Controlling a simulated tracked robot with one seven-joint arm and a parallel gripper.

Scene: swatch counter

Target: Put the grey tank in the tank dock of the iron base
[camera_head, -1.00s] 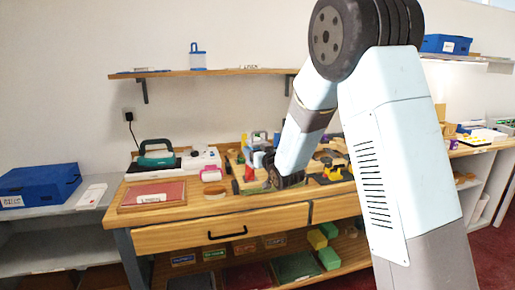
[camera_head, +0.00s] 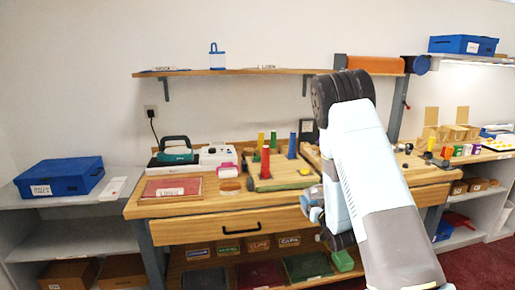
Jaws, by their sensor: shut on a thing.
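The iron base (camera_head: 215,155) is a low white unit at the back left of the wooden counter. A teal iron (camera_head: 175,152) rests at its left end. The tank dock is too small to make out. My gripper (camera_head: 313,204) is in front of the counter's front edge, to the right of the base and well apart from it. It is shut on a small grey-blue thing that looks like the grey tank; the arm partly hides it and its outline is unclear.
A pink object (camera_head: 227,170) and a round brown one (camera_head: 230,187) lie before the base. A red-topped board (camera_head: 172,189) lies front left. A wooden peg board (camera_head: 275,180) with upright coloured pegs stands between the base and my arm. A shelf (camera_head: 270,72) hangs above.

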